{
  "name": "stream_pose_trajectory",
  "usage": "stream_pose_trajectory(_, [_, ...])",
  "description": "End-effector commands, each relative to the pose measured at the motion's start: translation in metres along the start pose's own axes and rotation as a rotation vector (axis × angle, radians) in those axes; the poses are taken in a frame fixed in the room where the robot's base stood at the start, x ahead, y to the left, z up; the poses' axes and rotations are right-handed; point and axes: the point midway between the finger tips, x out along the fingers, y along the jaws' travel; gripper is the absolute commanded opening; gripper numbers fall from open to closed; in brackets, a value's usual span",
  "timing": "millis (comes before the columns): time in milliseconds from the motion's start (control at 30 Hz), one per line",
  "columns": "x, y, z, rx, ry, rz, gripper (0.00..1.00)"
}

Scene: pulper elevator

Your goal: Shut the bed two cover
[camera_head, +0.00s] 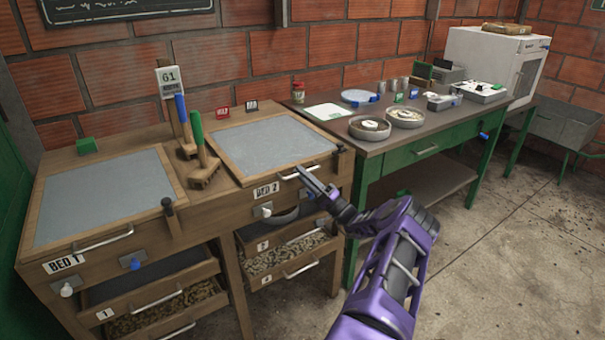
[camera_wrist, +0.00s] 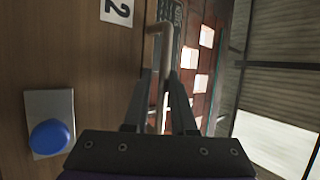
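The bed two cover (camera_head: 270,145) is a grey panel in a wooden frame. It lies flat on top of the bed marked BED 2 in the head view, with no gap seen at its front edge. Its metal bar handle (camera_head: 294,174) is on the front edge. My gripper (camera_head: 306,172) is at the right end of this handle. In the wrist view my gripper's fingers (camera_wrist: 160,80) stand on both sides of a metal bar (camera_wrist: 155,48). I cannot tell whether they press on it.
The bed one cover (camera_head: 105,195) lies flat at the left. Two brushes (camera_head: 202,155) stand between the beds. A green bench (camera_head: 420,155) with dishes stands at the right. The floor (camera_head: 500,250) at the right is clear.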

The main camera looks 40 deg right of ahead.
Motion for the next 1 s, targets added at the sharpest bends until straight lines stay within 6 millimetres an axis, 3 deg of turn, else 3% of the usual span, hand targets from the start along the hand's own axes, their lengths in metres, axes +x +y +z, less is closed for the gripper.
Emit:
stream_pose_trajectory(367, [-0.011, 0.004, 0.001, 0.004, 0.000, 0.010, 0.27])
stream_pose_trajectory(1000, [-0.150, 0.001, 0.001, -0.001, 0.003, 0.002, 0.27])
